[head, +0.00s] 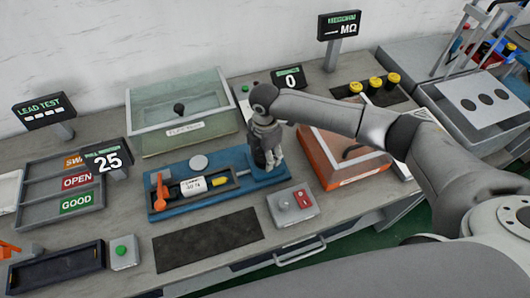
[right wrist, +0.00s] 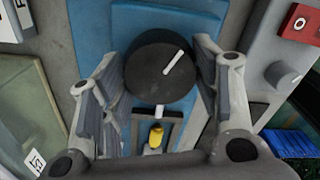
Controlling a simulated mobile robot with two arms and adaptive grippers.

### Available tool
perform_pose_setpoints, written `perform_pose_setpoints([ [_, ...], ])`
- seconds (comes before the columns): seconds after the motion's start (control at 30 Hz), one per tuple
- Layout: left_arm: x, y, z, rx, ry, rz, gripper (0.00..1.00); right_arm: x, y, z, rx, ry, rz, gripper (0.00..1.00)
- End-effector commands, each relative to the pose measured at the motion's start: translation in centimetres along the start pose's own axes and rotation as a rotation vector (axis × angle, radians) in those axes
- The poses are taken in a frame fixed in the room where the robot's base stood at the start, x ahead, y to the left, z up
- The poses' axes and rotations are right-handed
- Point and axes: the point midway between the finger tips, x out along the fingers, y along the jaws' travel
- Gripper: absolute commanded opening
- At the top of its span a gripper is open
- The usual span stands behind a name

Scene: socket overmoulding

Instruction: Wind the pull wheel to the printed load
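The pull wheel is a dark round knob with a white line (right wrist: 172,62), seen from above in the right wrist view. My right gripper (right wrist: 160,62) has one finger on each side of it; whether the fingers press on the rim is unclear. In the head view my right gripper (head: 267,150) hangs over the right end of the blue pull rig (head: 160,205) and hides the wheel. On the rig are an orange lever (head: 160,188), a white printed label (head: 194,186) too small to read surely, and a yellow piece (head: 220,181). One display (head: 107,160) reads 25. My left gripper is out of view.
A second display (head: 289,79) reads 0. A grey switch box (head: 292,205) stands close to the rig's right front. A clear lidded case (head: 180,110) is behind, and an orange-rimmed tray (head: 345,158) is to the right. A dark mat (head: 207,240) lies bare in front.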

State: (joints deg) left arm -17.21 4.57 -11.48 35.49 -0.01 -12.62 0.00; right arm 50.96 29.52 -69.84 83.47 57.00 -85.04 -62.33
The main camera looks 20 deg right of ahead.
Motion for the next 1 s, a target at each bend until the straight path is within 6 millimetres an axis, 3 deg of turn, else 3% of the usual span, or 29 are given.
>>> perform_pose_setpoints([
  [0.13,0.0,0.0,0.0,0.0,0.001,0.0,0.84,0.0,0.0,0.0,0.0,0.0,-0.001,0.33],
  [0.47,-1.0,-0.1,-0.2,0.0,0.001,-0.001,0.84,-0.2,-0.1,0.0,0.061,0.001,-0.003,0.33],
  [1.0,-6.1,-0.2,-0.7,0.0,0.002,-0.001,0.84,-0.4,-0.1,-0.1,0.495,0.002,-0.005,0.33],
])
